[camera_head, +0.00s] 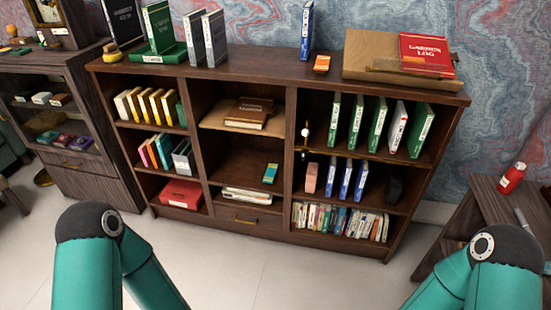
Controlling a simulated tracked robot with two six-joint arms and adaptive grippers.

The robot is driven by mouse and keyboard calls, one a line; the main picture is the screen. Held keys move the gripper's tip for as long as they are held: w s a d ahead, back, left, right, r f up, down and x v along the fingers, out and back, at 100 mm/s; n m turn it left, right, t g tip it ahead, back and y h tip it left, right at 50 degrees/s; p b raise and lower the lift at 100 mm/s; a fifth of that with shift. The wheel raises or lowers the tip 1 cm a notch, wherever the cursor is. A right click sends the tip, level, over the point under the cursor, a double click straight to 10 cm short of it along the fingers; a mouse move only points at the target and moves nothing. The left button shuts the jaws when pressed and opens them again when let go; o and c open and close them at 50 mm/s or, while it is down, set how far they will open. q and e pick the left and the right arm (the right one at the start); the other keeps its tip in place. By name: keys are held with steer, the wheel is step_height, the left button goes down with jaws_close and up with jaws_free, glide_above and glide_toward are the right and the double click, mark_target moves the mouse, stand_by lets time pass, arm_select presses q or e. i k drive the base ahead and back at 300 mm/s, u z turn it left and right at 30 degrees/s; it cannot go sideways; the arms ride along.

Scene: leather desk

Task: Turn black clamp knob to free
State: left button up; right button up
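I cannot clearly make out a black clamp knob. A small upright fitting with a white ball (305,132) and dark parts stands at the left side of the upper right compartment of the dark wooden bookcase (240,153); it is too small to tell what it is. A dark rounded object (394,188) sits at the right of the compartment below. My two teal arms show only at the bottom left and bottom right, well in front of the bookcase. Neither gripper is in the picture.
A slanted wooden board (375,58) with a red Garden Log book (426,50) lies on the bookcase top. Green books (377,122) and blue books (347,180) fill right compartments. A side table (480,215) with a red bottle (512,178) stands right. The floor in front is clear.

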mark_target(304, 154)
steer(key=u, duration=0.25)
steer(key=i, duration=1)
steer(key=z, duration=0.05)
